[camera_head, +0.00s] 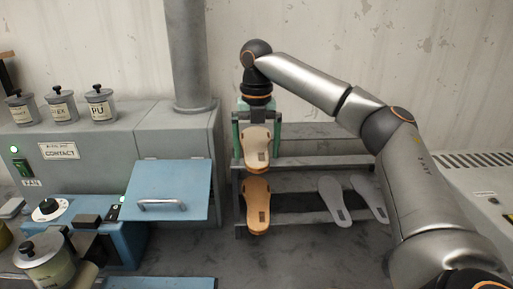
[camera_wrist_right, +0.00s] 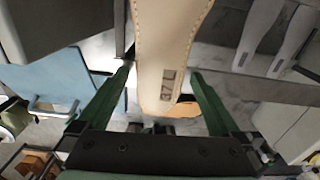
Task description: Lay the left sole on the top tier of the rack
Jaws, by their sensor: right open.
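The left sole (camera_head: 257,146) is pale tan, with a dark printed mark near its lower end. It appears to lie on the top tier of the grey rack (camera_head: 315,161). In the right wrist view the same sole (camera_wrist_right: 165,60) reads "37 L" and runs between my green fingers. My right gripper (camera_head: 256,135) is over the sole at the rack's left end. It is open, with one finger on each side of the sole and gaps visible in the wrist view (camera_wrist_right: 160,72). My left gripper is not in view.
An orange-tan sole (camera_head: 257,204) lies on the lower tier below. Two grey soles (camera_head: 334,201) (camera_head: 370,198) lie to its right. A blue hinged panel (camera_head: 167,189) and grey cabinet (camera_head: 175,137) stand left of the rack. The top tier's right part looks bare.

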